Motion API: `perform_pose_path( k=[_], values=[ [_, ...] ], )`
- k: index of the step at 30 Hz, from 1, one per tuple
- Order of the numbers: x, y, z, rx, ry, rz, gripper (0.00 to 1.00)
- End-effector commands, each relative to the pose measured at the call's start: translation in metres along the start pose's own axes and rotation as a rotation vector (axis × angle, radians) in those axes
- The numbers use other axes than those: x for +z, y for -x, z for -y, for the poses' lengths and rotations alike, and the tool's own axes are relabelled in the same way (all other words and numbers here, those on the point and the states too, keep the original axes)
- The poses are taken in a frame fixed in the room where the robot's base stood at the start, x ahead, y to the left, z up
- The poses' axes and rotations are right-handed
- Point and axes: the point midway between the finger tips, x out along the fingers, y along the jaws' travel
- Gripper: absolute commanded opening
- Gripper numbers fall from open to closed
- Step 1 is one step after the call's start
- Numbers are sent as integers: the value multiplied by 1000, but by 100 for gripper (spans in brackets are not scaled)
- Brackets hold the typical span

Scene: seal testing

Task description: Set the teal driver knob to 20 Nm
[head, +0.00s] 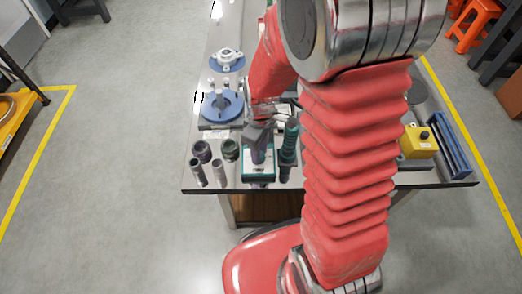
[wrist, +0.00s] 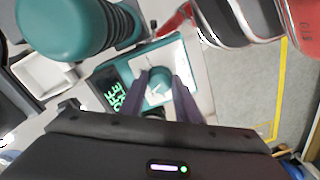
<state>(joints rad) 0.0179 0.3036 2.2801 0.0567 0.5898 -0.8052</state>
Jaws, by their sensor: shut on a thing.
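The teal knob (wrist: 157,86) sits on a white dial plate (wrist: 187,58) in the wrist view, with a light pointer mark on it. My gripper (wrist: 160,82) is shut on the knob, one dark finger on each side. A dark display (wrist: 110,93) with green characters is beside the dial; I cannot read its value. In the head view, my gripper (head: 259,157) reaches down over a teal-and-white unit (head: 258,178) at the bench's front edge, and the arm and fingers hide the knob there.
A teal-and-black driver (head: 288,150) stands close to the unit's right and looms large in the wrist view (wrist: 65,25). Dark rings (head: 230,150) and grey cylinders (head: 198,173) are to its left. A blue round fixture (head: 222,106) is behind. A yellow box (head: 419,142) is at right.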

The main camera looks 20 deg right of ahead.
Motion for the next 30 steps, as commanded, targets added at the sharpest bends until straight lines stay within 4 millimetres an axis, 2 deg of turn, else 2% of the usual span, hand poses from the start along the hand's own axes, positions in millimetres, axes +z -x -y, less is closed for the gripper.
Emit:
perform_pose_path(
  k=[30],
  values=[
    [-1,0,3,-3,-938,-45,7]
  ],
)
